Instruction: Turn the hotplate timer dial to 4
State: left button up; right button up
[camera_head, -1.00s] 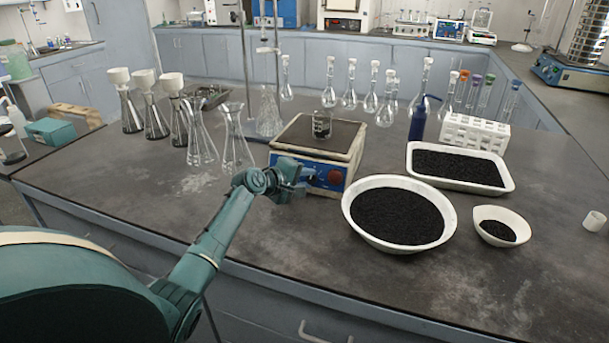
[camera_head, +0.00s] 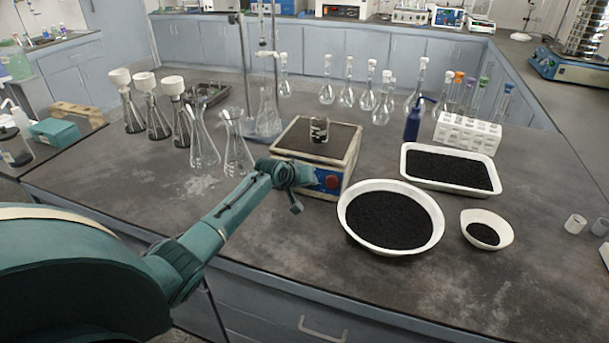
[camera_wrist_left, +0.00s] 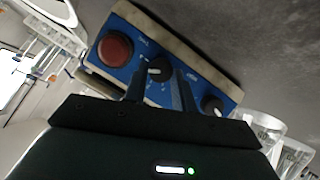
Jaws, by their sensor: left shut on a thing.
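The hotplate (camera_head: 350,150) stands on the bench with a blue front panel. Its red knob (camera_head: 332,182) shows right of my left gripper (camera_head: 303,177). My gripper covers the panel's left part in the head view. In the left wrist view the panel appears rotated, with the red knob (camera_wrist_left: 115,48) at left, a black middle dial (camera_wrist_left: 159,68) and another black dial (camera_wrist_left: 212,104) at right. The fingers of my left gripper (camera_wrist_left: 160,80) are shut on the middle dial, one on either side. The panel's lettering is too small to read. My right gripper is not in view.
A small beaker (camera_head: 319,130) with dark contents sits on the hotplate. A round white bowl (camera_head: 350,232) of black grains stands close to its right. Glass flasks (camera_head: 236,150) stand close on its left. The bench front is clear.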

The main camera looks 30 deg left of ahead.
pick_arm(q)
jog(key=m+p, duration=0.1)
jog(key=m+y+p, duration=0.1)
jog(key=shift+w+d+r+m, duration=0.1)
jog(key=shift+d+r+m, duration=0.05)
jog(key=shift+d+m, duration=0.15)
jog(key=shift+m+g+y+p, duration=0.55)
jog(key=shift+m+y, duration=0.15)
jog(key=shift+m, duration=0.3)
jog(key=shift+f, duration=0.2)
jog(key=o, duration=1)
jog(key=shift+r, duration=0.1)
jog(key=v, duration=1.3)
jog(key=shift+d+p, duration=0.1)
jog(key=shift+p, duration=0.2)
